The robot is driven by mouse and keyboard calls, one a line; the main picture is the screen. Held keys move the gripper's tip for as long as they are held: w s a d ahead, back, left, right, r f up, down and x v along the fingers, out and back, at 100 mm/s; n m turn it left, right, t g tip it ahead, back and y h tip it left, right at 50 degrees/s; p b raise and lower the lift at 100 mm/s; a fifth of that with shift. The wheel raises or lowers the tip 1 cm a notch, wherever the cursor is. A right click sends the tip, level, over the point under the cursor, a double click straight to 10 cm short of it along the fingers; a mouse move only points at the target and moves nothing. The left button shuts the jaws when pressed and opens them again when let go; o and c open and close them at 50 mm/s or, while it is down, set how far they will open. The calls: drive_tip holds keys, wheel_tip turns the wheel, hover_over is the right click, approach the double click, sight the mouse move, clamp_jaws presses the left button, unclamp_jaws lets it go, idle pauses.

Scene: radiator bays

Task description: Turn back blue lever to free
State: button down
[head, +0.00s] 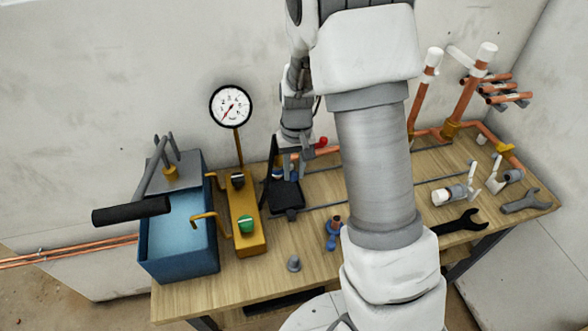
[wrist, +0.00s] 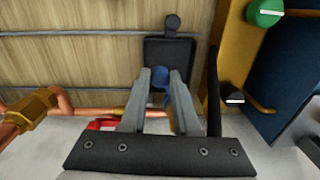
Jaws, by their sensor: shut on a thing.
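The blue lever (wrist: 160,78) shows as a small blue piece between my fingertips in the wrist view; most of it is hidden by the fingers. My gripper (wrist: 161,72) is shut on it, one finger on each side. It sits over a black plate (wrist: 168,52). In the head view my gripper (head: 291,164) points down at the back of the bench, above the same black plate (head: 286,196). The lever's angle cannot be made out. A red handle (wrist: 103,124) lies left of my fingers in the wrist view, along a copper pipe.
A yellow block (head: 245,212) with a green knob (head: 246,224) and a gauge (head: 231,106) stands left of the plate, beside a blue tank (head: 181,238). A blue fitting (head: 331,240) and wrenches (head: 462,223) lie on the wooden bench. Copper pipes rise at right.

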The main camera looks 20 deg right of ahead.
drive_tip(key=shift+a+m, duration=0.15)
drive_tip(key=shift+m, duration=0.15)
drive_tip(key=shift+a+r+m+p, duration=0.1)
drive_tip(key=shift+a+m+p, duration=0.75)
drive_tip(key=shift+m, duration=1)
drive_tip(key=shift+a+f+m+p, duration=0.1)
drive_tip(key=shift+a+m+p, duration=0.5)
drive_tip(key=shift+a+m, duration=0.85)
drive_tip(key=shift+a+r+m+p, duration=0.1)
drive_tip(key=shift+a+m+p, duration=0.6)
drive_tip(key=shift+m, duration=1.8)
drive_tip(key=c, duration=0.7)
unclamp_jaws()
drive_tip(key=shift+o, duration=0.2)
wheel_tip(320, 180, up, 17)
drive_tip(key=p, duration=0.1)
drive_tip(key=shift+s+r, duration=0.15)
drive_tip(key=shift+s, duration=0.15)
drive_tip(key=shift+d, duration=0.1)
